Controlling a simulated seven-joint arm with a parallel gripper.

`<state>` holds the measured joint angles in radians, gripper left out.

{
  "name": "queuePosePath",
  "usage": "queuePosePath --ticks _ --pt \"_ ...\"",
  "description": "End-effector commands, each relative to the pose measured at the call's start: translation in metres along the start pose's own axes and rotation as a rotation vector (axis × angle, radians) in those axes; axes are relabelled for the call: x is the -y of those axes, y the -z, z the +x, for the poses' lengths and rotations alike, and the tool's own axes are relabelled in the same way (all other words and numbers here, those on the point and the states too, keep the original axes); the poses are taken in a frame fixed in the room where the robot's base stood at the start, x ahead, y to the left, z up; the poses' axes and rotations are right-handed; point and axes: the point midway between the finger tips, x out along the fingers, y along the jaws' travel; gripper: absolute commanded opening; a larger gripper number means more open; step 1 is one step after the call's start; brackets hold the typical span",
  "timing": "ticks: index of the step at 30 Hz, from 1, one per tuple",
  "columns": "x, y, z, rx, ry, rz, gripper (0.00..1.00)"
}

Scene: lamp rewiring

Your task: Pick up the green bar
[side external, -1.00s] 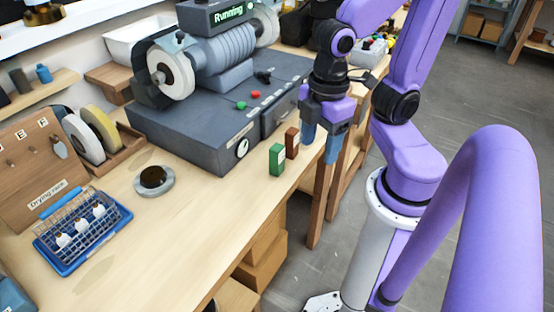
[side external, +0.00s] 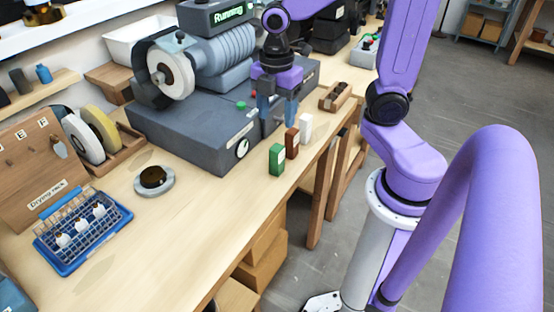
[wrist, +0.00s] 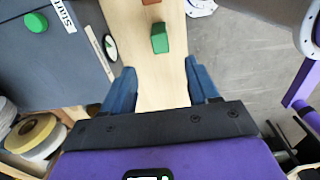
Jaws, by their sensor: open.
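The green bar (side external: 276,158) stands upright on the wooden workbench, near its front edge and in front of the grey machine. It also shows in the wrist view (wrist: 160,38), ahead of the fingers and roughly between them in the picture. My gripper (side external: 276,112) is open and empty, with blue fingers pointing down. In the side view it is above and behind the bars, in front of the machine. In the wrist view both fingers (wrist: 162,88) are spread apart with bare bench between them.
A brown bar (side external: 292,143) and a white bar (side external: 306,127) stand in a row beyond the green bar. The grey machine (side external: 190,140) with a "Running" display is close to the gripper. A wooden holder (side external: 336,97) lies further back.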

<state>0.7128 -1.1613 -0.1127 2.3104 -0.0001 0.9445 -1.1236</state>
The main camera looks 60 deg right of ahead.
Motion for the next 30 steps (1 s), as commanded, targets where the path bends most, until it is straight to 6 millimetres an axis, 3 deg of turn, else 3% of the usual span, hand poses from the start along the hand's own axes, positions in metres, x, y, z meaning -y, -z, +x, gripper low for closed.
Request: queuePosePath --ticks 12,25,30 --pt "0.002 -0.001 0.072 0.003 0.006 0.001 0.60" --pt "0.001 0.000 0.097 0.001 0.003 0.001 0.60" --pt "0.002 -0.001 0.117 0.002 0.005 0.002 0.60"
